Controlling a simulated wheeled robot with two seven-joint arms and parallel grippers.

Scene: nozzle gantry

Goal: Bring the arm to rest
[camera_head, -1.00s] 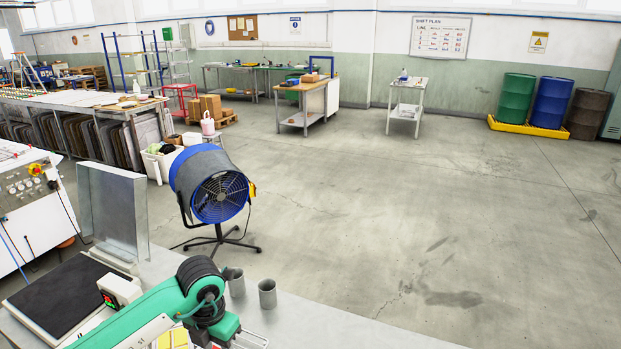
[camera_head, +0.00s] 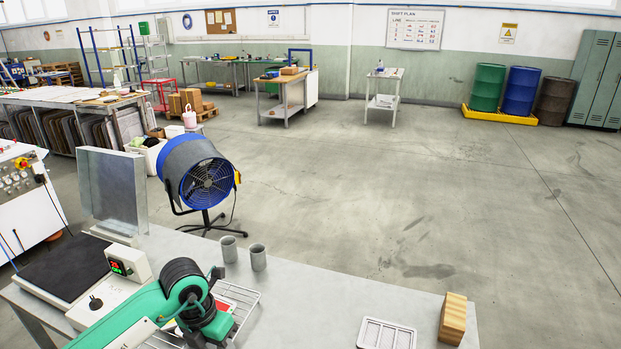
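My green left arm with black joints (camera_head: 183,290) comes in from the bottom left over the grey bench (camera_head: 315,300). It bends at the joint and turns down toward the bottom edge. Its gripper does not show; it is out of the frame or hidden behind the arm. No part of my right arm or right gripper is in view. Beside the bent joint, a wire rack (camera_head: 247,297) lies on the bench, partly covered by the arm. Two grey cups (camera_head: 229,249) (camera_head: 258,258) stand upright just behind the rack.
A white tray (camera_head: 387,336) and a wooden block (camera_head: 453,318) are at the bench's right end. A control box (camera_head: 128,262), black plate (camera_head: 65,268) and upright metal sheet (camera_head: 112,190) are at left. A blue fan (camera_head: 203,180) stands behind. The bench middle is clear.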

